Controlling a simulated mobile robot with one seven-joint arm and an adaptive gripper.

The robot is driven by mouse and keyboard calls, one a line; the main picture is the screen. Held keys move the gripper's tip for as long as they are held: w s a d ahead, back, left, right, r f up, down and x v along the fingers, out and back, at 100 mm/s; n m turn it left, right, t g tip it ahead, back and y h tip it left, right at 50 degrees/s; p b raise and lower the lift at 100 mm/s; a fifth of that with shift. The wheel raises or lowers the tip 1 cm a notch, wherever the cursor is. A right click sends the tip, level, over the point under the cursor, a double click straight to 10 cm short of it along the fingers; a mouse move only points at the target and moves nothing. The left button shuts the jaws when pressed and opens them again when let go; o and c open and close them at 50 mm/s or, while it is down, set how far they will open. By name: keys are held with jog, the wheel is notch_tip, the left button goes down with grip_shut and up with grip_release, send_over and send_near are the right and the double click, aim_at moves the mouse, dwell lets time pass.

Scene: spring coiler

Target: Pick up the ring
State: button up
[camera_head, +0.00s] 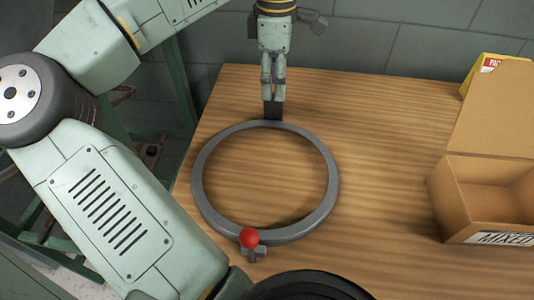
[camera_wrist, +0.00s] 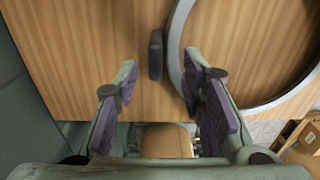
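The ring (camera_head: 201,190) is a large dark grey hoop lying flat on the wooden table. Its rim (camera_wrist: 174,62) curves through the upper right of the wrist view. A small dark block (camera_wrist: 155,55) is just outside the rim there. My gripper (camera_head: 273,82) points down at the ring's far edge. In the wrist view my gripper (camera_wrist: 160,80) is open, its two purple-padded fingers spread apart. The block shows in the gap between them, with the rim close to the right finger. I cannot tell whether a finger touches the ring.
A red ball knob (camera_head: 250,238) on a small bracket stands at the ring's near edge. An open cardboard box (camera_head: 446,205) sits at the right, with a yellow box (camera_head: 478,70) behind it. The table (camera_head: 385,150) between ring and box is clear.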

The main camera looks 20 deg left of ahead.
aim_at(273, 110)
jog(key=shift+w+a+f+p, duration=0.15)
jog(key=shift+f+p, duration=0.35)
jog(key=shift+f, duration=0.85)
jog(key=shift+w+d+f+p, duration=0.1)
jog(key=shift+f+p, duration=0.4)
jog(key=shift+f, duration=0.85)
jog(key=shift+c, duration=0.4)
grip_shut()
